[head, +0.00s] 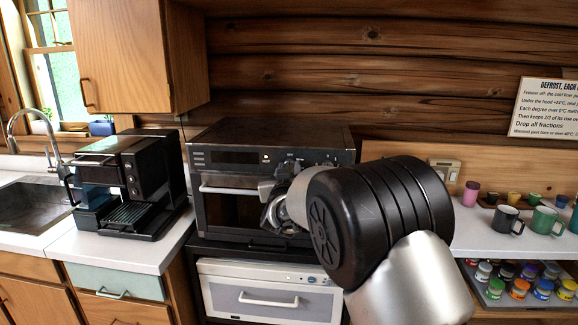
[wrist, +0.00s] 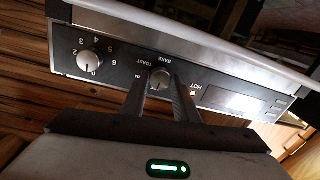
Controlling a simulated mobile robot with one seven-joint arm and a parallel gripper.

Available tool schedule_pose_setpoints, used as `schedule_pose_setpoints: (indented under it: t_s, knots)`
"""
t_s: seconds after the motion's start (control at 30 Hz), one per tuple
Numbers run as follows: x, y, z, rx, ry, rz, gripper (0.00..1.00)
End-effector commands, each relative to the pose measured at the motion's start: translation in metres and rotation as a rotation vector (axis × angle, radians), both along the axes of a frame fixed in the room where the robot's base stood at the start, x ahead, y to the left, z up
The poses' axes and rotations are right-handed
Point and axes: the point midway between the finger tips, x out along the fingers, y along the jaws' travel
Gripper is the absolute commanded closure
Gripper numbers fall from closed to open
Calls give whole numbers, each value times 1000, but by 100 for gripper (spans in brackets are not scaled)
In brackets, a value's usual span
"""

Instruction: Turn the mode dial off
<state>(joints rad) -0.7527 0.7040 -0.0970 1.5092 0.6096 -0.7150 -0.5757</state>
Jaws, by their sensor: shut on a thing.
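The black toaster oven (head: 232,180) stands on the counter, its control panel along the top front. In the wrist view the panel shows tilted, and the mode dial (wrist: 160,79), a small silver knob, sits beside the words BAKE and TOAST. My gripper (wrist: 160,88) is shut on the mode dial, one finger on each side. The fingers hide part of the dial and its lettering, and I cannot clearly tell where its pointer is set. In the head view my arm hides much of the panel's right side.
A numbered dial (wrist: 90,62) sits left of the mode dial in the wrist view. A small light (wrist: 193,93) glows by the word HOT. A coffee machine (head: 128,182) stands left of the oven. Mugs (head: 507,220) stand at the right. A white drawer-like appliance (head: 265,290) is below.

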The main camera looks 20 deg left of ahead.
Motion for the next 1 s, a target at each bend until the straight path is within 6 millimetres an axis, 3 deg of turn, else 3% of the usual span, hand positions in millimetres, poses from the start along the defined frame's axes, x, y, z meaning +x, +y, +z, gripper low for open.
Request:
schedule_pose_setpoints:
  t_s: [0.73,0.77,0.8,0.87,1.0]
  knots:
    - [0,0,0,-83,-20,1,95]
    - [0,0,0,-82,-19,1,68]
    - [0,0,0,-82,-19,1,61]
    - [0,0,0,-82,-19,1,54]
    - [0,0,0,-81,-19,0,54]
